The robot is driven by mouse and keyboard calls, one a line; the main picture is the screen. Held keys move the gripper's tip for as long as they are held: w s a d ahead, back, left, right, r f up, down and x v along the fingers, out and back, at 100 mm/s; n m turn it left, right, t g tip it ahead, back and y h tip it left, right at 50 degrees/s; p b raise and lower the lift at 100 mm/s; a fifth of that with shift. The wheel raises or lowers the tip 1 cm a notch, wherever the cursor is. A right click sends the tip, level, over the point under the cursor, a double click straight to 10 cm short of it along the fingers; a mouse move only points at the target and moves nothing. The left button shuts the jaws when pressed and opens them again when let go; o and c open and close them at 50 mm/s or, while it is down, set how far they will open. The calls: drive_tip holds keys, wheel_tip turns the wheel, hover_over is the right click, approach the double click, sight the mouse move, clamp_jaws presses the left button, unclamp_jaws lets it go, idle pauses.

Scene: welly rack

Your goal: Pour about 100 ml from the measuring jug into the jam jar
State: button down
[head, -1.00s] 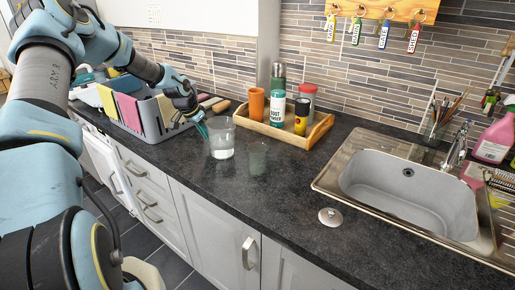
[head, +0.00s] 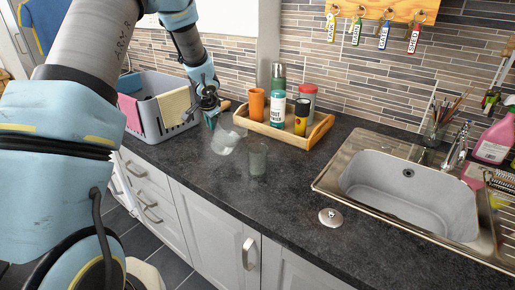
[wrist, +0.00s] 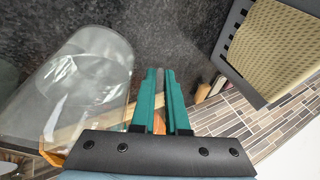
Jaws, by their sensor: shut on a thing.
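The clear measuring jug (head: 224,143) is tilted toward the right, with a little liquid pooled in its lower part. My gripper (head: 213,121) is shut on the jug at its left side, probably at the handle. In the wrist view, the teal fingers (wrist: 160,100) close together beside the large clear jug wall (wrist: 85,85). The glass jam jar (head: 258,159) stands upright on the dark counter, just right of and below the jug's lip. I cannot tell whether liquid is leaving the jug or how much is in the jar.
A wooden tray (head: 277,136) with a bottle, flask and cups stands behind the jar. A grey rack (head: 150,118) with cloths is at left. The sink (head: 400,190) is at right, with a metal plug (head: 331,217) before it.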

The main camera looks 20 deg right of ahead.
drive_tip(key=s+r+t+b, duration=0.1)
drive_tip(key=b, duration=0.3)
drive_tip(key=s+d+r+t+y+b, duration=0.1)
drive_tip(key=b, duration=0.3)
drive_tip(key=shift+d+r+m+b, duration=0.1)
drive_tip(key=shift+d+m+b, duration=0.15)
drive_tip(key=shift+m+b, duration=0.05)
drive_tip(key=shift+s+a+r+t+p, duration=0.15)
drive_tip(key=shift+r+t+p, duration=0.25)
drive_tip(key=shift+r, duration=0.65)
drive_tip(key=shift+s+d+r+t+y+b, duration=0.1)
drive_tip(key=shift+d+r+t+y+b, duration=0.2)
drive_tip(key=shift+r+b, duration=0.35)
drive_tip(key=shift+s+r+t+b, duration=0.2)
drive_tip(key=shift+r+t+b, duration=0.35)
drive_tip(key=shift+b, duration=0.1)
drive_tip(key=shift+s+d+r+y, duration=0.15)
drive_tip(key=shift+s+y, duration=0.1)
drive_tip(key=shift+y, duration=0.05)
drive_tip(key=shift+s+d+r+m+t+b, duration=0.15)
drive_tip(key=shift+s+r+m+t+b, duration=0.1)
drive_tip(key=shift+r+t+b, duration=0.2)
drive_tip(key=shift+s+d+r+m+t+b, duration=0.1)
drive_tip(key=shift+s+r+m+t+b, duration=0.15)
drive_tip(key=shift+r, duration=0.25)
